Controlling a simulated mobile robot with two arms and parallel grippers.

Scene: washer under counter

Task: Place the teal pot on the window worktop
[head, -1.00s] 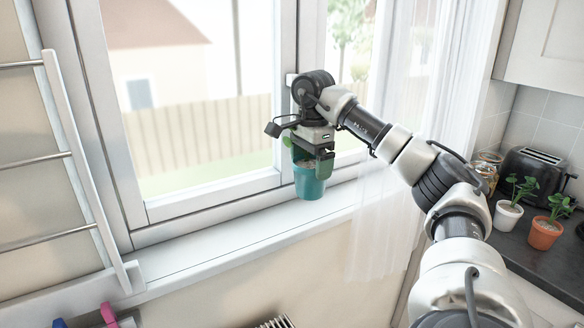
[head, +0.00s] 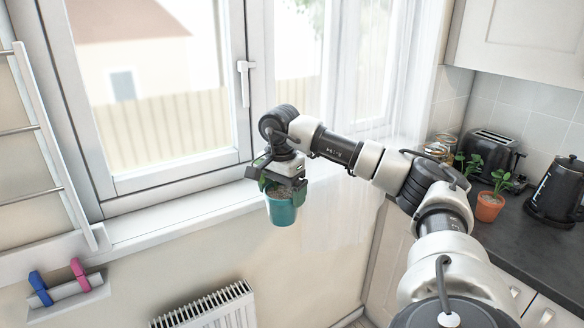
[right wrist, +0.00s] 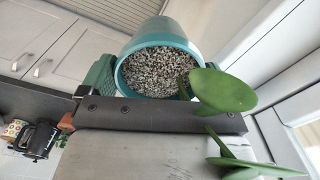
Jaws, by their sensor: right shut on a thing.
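The teal pot (head: 281,209), filled with gravelly soil, hangs roughly upright in my right gripper (head: 284,184). It is in front of the window sill (head: 180,212), over the wall side of the room, and appears clear of any surface. In the right wrist view the pot (right wrist: 165,31) sits between the green fingers, with speckled gravel and green leaves at its opening. The dark worktop (head: 528,236) runs along the right, beside the window corner, with a gap between it and the pot. My left gripper is not in view.
On the worktop stand an orange pot with a plant (head: 489,206), a black kettle (head: 556,190), a toaster (head: 491,150) and glass jars. Another plant is partly hidden by my arm. A radiator (head: 206,309) is below the sill. The worktop's front strip looks clear.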

